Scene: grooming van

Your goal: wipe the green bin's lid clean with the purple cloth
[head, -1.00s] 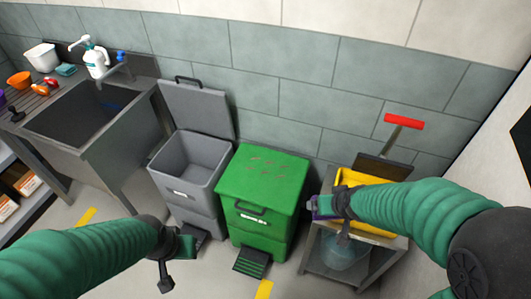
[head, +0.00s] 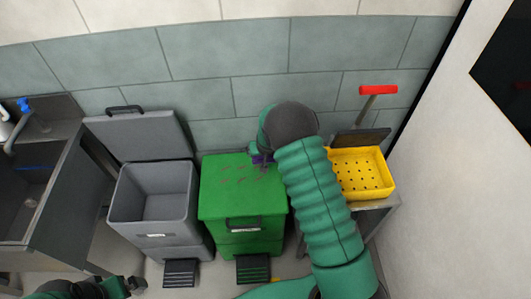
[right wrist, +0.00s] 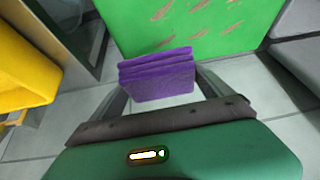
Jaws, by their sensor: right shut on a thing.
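The green bin (head: 215,212) stands closed in the middle of the head view, with several brownish streaks on its lid (head: 225,182). The streaks also show on the lid in the right wrist view (right wrist: 190,25). My right gripper (head: 262,157) is at the lid's back right, partly hidden by its own arm. It is shut on the folded purple cloth (right wrist: 157,75); a bit of the cloth shows in the head view (head: 258,159). Whether the cloth touches the lid I cannot tell. My left gripper (head: 135,286) is low at the bottom left, its jaws unclear.
A grey bin (head: 150,200) with its lid raised stands left of the green bin. A yellow perforated basket (head: 372,178) sits on a stand to the right, a red-handled tool (head: 377,91) behind it. A metal sink (head: 25,200) is at far left; the tiled wall is close behind.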

